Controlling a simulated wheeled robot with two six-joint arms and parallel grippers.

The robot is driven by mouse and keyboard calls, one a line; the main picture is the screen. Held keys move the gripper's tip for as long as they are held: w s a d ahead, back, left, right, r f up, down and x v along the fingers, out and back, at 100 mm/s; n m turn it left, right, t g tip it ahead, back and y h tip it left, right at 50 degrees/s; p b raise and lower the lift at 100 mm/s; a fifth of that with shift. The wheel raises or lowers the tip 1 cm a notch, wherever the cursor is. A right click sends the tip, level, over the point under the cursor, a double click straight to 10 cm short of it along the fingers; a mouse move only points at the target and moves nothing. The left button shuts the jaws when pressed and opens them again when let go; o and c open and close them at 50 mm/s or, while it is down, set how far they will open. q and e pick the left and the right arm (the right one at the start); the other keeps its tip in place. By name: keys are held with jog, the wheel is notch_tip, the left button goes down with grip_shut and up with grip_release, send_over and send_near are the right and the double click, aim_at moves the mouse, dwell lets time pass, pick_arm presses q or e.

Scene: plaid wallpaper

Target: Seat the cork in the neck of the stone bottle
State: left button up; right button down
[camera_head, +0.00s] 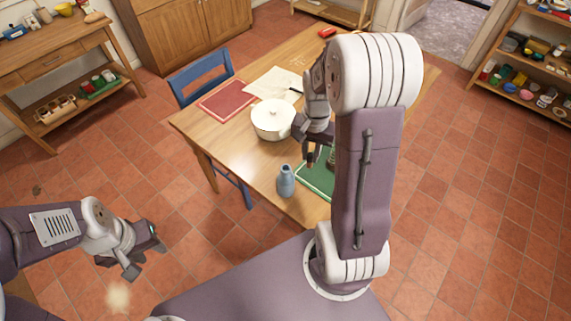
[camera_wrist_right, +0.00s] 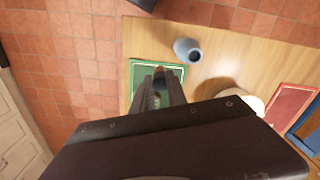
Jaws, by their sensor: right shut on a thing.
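The stone bottle (camera_head: 286,181) is blue-grey and stands upright near the table's front edge. It also shows in the right wrist view (camera_wrist_right: 187,49), with its dark neck opening facing up. My right gripper (camera_head: 318,160) is above the table, to the right of the bottle and apart from it. It is shut on a small brown piece, which looks like the cork (camera_head: 310,159); the fingers hide most of it. In the right wrist view the fingertips (camera_wrist_right: 160,75) are over the green mat. My left gripper (camera_head: 146,256) is open and empty over the floor, away from the table.
A green mat (camera_head: 313,184) lies right of the bottle on the wooden table (camera_head: 240,153). A red mat (camera_head: 226,100) and paper (camera_head: 272,83) lie farther back. A blue chair (camera_head: 200,78) stands at the table's left.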

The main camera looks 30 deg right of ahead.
jog(key=shift+w+a+f+p, duration=0.2)
jog(key=shift+w+a+f, duration=0.75)
jog(key=shift+f, duration=0.5)
jog(key=shift+w+a+f+p, duration=0.25)
jog(key=shift+w+a+f, duration=0.4)
jog(key=shift+w+f, duration=0.7)
jog(key=shift+w+a+f+p, duration=0.2)
jog(key=shift+w+a+f, duration=0.65)
jog(key=shift+f, duration=0.75)
jog(key=shift+s+f, duration=0.1)
jog(key=c, duration=1.3)
grip_release()
notch_tip(320, 180, up, 12)
jog(key=s+a+f+n, duration=0.1)
jog(key=s+a+n, duration=0.1)
jog(key=s+n, duration=0.1)
jog(key=s+a+n, duration=0.3)
jog(key=s, duration=0.2)
jog(key=s+a+f+n+t, duration=0.1)
jog(key=s+a+n, duration=0.1)
jog(key=s+n, duration=0.1)
jog(key=shift+s+a+f+b, duration=0.15)
jog(key=shift+s+f+b, duration=0.2)
jog(key=shift+s, duration=0.35)
